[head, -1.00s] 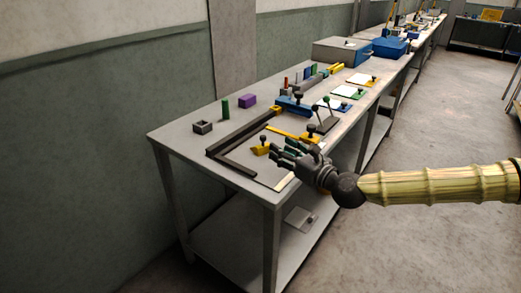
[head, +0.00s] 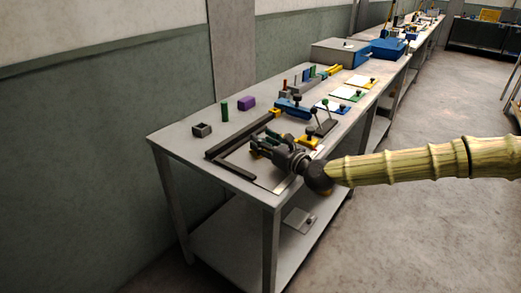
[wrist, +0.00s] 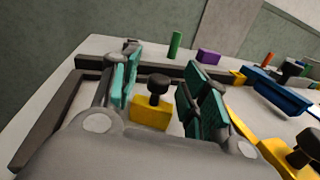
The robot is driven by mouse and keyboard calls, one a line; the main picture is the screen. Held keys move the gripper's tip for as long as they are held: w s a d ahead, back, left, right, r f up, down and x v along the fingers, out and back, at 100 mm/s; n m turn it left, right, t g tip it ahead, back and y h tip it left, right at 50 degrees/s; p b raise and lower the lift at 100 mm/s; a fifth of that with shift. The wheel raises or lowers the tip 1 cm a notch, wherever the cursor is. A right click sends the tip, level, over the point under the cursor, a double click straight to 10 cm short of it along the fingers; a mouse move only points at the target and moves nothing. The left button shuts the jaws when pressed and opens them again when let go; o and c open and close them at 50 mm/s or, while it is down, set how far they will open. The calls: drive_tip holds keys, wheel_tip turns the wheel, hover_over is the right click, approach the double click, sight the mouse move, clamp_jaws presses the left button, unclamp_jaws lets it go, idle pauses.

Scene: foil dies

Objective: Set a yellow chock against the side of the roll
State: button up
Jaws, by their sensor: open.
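A yellow chock (wrist: 150,110) with a black knob (wrist: 158,84) stands between the teal pads of my gripper (wrist: 162,82) in the wrist view. The gripper is open, with a pad on each side of the chock, and I cannot tell whether either touches it. In the head view my gripper (head: 264,144) covers most of this chock. A second yellow chock (head: 308,141) with a black knob stands to the right, and also shows in the wrist view (wrist: 288,155). I cannot make out a roll for certain; a long blue piece (head: 293,108) lies farther back.
A dark L-shaped rail (head: 232,142) bounds the work area on the left and front. A purple block (head: 246,103), green cylinder (head: 224,111) and grey hollow block (head: 202,130) stand behind it. A dark stand with levers (head: 323,126) is right of the blue piece.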

drive_tip(key=shift+w+a, duration=0.35)
drive_tip(key=shift+w, duration=0.05)
clamp_jaws()
